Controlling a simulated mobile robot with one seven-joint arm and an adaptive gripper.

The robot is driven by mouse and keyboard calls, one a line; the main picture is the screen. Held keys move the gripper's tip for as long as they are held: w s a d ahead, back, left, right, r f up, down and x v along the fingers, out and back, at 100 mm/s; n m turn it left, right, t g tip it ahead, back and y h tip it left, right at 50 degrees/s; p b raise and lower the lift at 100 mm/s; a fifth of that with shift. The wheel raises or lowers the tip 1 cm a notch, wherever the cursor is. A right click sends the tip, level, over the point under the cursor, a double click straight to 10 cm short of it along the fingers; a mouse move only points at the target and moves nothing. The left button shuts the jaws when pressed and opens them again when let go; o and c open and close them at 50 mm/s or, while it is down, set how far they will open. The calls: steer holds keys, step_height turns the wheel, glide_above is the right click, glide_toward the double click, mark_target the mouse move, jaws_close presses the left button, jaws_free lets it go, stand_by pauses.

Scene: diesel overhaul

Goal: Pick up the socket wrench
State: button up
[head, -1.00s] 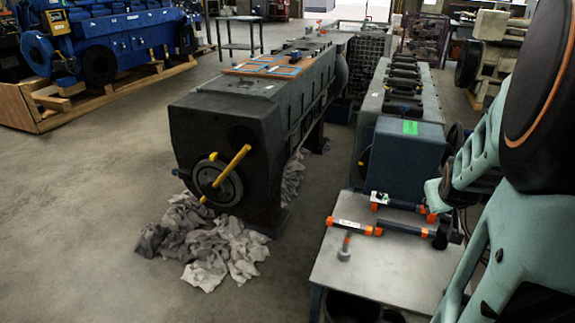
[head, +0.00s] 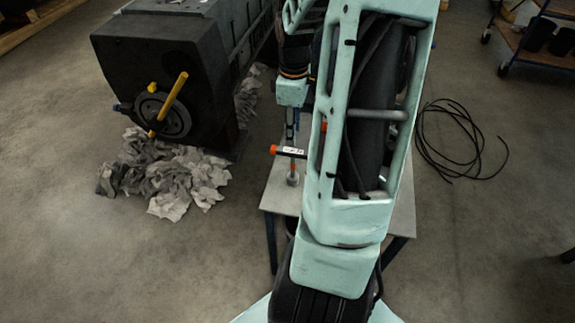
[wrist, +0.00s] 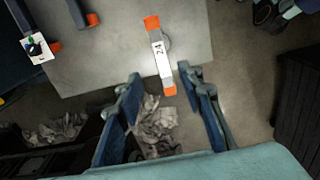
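The tool I take for the socket wrench has orange ends, a white label reading "24" and a round grey socket on its side. In the wrist view this wrench (wrist: 161,60) lies across the edge of the grey table, its lower end near the gap between my fingers. In the head view the wrench (head: 291,151) shows at the table's left side, partly hidden by my arm. My gripper (wrist: 160,76) is open, its two blue fingers on either side of the wrench's line; contact is not visible. In the head view my gripper (head: 291,122) points down above it.
The grey table (wrist: 105,55) also holds other orange-ended tools (wrist: 91,19) at upper left. A dark engine block (head: 170,60) with a yellow bar (head: 172,98) stands left, with rags (head: 170,175) on the floor. A black cable (head: 460,140) lies on open floor at right.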

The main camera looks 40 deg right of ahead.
mark_target(293, 151)
steer(key=f, duration=0.3)
steer(key=f+b, duration=0.1)
steer(key=f, duration=0.5)
steer(key=shift+s+a+f, duration=0.1)
steer(key=shift+s+f, duration=0.15)
steer(key=shift+f, duration=0.1)
jaws_close()
